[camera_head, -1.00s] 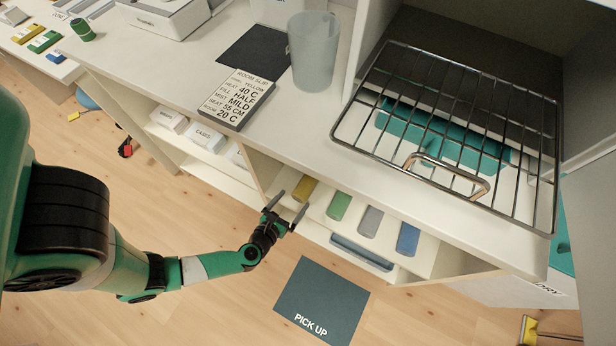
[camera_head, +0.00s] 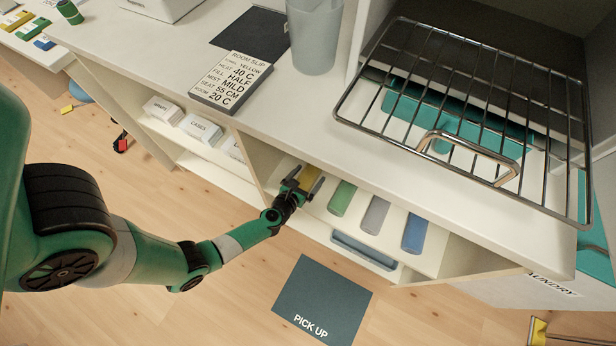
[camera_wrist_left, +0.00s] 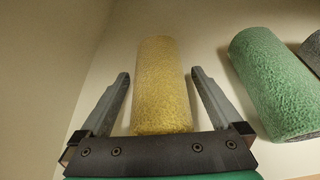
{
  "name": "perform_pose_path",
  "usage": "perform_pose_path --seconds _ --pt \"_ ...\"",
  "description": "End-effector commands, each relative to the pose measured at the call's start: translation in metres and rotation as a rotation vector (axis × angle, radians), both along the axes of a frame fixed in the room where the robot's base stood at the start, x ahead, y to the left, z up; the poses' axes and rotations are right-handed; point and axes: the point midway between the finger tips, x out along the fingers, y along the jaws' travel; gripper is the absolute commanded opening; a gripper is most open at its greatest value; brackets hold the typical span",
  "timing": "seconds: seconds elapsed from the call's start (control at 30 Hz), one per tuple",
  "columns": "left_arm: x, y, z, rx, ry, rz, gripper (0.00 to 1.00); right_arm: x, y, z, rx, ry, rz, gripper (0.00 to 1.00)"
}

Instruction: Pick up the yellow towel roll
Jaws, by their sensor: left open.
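The yellow towel roll (camera_head: 309,177) lies on the shelf under the counter, leftmost in a row of rolls. In the left wrist view the yellow roll (camera_wrist_left: 162,88) lies lengthwise between the two fingers of my left gripper (camera_wrist_left: 160,84). A gap shows on each side of the roll, so the fingers are open around it. In the head view my left gripper (camera_head: 302,180) reaches into the shelf opening at the roll. The right gripper is not in view.
A green roll (camera_head: 342,198), a grey roll (camera_head: 374,215) and a blue roll (camera_head: 414,233) lie to the right. The counter edge overhangs the shelf, and a side wall (camera_wrist_left: 50,70) stands close on the left. A dark "PICK UP" mat (camera_head: 322,300) lies on the floor.

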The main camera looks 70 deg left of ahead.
Motion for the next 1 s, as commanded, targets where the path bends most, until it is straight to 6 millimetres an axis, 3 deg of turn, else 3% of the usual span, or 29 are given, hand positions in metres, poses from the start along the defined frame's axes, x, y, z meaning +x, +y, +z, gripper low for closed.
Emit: perform_pose_path --seconds 0.13,0.6,1.0 --pt "-0.0005 -0.0004 0.0006 -0.001 0.001 0.000 0.98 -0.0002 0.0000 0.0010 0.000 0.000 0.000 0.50" --pt "-0.0007 -0.0007 0.0006 -0.001 0.001 0.000 0.14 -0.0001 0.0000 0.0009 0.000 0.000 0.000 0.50" --pt "-0.0006 -0.0005 0.0100 -0.001 -0.001 0.000 0.11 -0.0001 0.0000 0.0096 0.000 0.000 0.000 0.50"
